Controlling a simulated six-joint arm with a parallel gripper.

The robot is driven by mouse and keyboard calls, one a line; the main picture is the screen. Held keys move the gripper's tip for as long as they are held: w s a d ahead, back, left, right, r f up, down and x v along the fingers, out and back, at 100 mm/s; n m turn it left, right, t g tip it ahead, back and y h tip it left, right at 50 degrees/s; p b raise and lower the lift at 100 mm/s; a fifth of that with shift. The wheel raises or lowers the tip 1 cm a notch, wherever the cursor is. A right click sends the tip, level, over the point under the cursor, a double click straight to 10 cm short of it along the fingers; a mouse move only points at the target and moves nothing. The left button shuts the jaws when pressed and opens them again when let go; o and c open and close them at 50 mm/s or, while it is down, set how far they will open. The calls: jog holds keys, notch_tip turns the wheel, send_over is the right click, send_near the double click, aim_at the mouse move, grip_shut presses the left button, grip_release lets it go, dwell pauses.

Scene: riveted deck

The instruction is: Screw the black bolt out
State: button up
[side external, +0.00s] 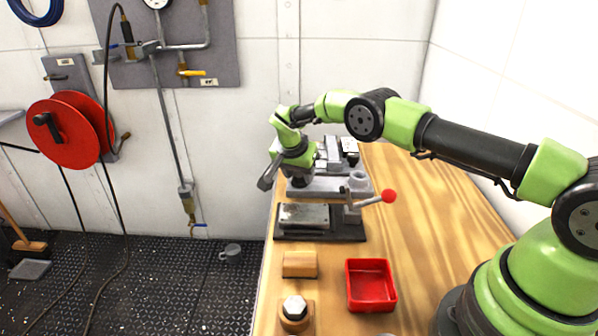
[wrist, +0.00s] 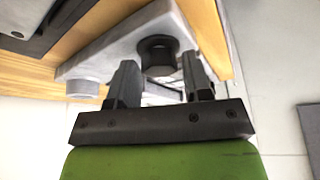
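In the wrist view the black bolt (wrist: 158,54) has a hex head and sits in a dark collar on a light grey metal block (wrist: 100,58). My gripper (wrist: 160,68) is open, with one finger on each side of the bolt head's line and a gap between them. The fingertips are close to the head; I cannot tell whether they touch it.
A red-knobbed lever (side external: 388,196) sticks out right of the block. A dark fixture with a metal plate (side external: 304,215) stands in front.

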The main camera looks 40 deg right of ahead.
jog(key=c, duration=0.6)
jog(key=shift+n, duration=0.3)
jog(key=n+t, duration=0.1)
jog(key=n, duration=0.1)
jog(key=n+y, duration=0.1)
jog(key=n, duration=0.2)
jog(key=shift+s+d+t, duration=0.1)
jog(key=shift+t, duration=0.3)
jog(key=n+y, duration=0.1)
jog(key=n, duration=0.1)
jog(key=n+t, duration=0.1)
jog(key=n, duration=0.2)
jog(key=shift+y, duration=0.4)
jog(key=shift+n, duration=0.3)
jog(key=o, duration=0.9)
jog(key=shift+o, duration=0.2)
